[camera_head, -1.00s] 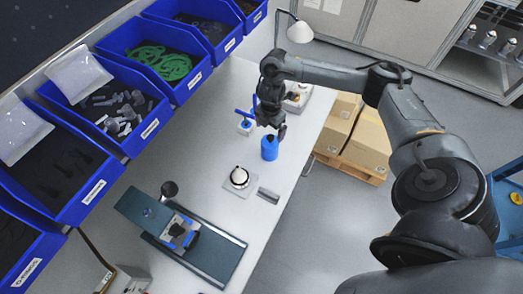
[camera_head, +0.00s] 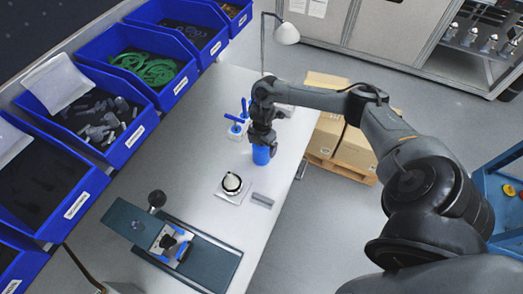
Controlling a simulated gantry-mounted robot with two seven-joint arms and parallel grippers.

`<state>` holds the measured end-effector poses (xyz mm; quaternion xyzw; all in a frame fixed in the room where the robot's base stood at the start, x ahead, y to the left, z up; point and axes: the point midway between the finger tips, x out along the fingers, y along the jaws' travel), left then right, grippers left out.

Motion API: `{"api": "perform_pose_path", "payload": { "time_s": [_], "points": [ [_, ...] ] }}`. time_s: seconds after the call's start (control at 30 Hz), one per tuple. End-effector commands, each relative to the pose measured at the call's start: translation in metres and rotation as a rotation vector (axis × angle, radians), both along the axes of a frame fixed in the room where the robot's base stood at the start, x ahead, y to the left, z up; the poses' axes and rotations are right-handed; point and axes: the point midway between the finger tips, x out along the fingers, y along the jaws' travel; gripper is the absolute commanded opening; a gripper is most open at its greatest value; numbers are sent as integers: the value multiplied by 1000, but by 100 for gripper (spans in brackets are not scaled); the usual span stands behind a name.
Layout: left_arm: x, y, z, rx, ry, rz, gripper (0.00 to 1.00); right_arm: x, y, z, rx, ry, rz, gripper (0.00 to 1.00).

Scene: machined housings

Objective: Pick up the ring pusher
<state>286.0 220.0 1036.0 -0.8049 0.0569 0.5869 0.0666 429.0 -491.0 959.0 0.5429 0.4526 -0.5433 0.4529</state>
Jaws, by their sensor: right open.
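A blue cylinder (camera_head: 261,156), which looks like the ring pusher, stands upright on the white bench. My right gripper (camera_head: 263,143) is open and points down at its top. The gripper hides the cylinder's upper part, so I cannot tell whether the fingers are around it or touch it. A blue T-handled tool (camera_head: 237,120) stands on a small white base just left of the gripper. A white-and-black round part on a square plate (camera_head: 232,185) sits nearer on the bench. My left gripper is out of view.
A grey block (camera_head: 262,200) lies beside the plate. A dark green fixture (camera_head: 205,262) holds a clamped part at the front. Blue bins (camera_head: 130,140) line the left side. A lamp (camera_head: 286,33) stands at the back. Cardboard boxes (camera_head: 357,152) sit on a pallet right of the bench.

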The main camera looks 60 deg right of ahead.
Motion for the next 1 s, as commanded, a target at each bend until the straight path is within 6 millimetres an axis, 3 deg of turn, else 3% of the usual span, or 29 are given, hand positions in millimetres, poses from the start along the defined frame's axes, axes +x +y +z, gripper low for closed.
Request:
{"api": "perform_pose_path", "payload": {
  "time_s": [0.17,0.53,1.0],
  "points": [
    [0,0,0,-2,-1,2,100,0,0,0,0,0,0,100],
    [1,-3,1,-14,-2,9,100,0,0,1,0,-1,0,46],
    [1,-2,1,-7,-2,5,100,1,-1,11,-1,-3,0,45]
  ]
}}
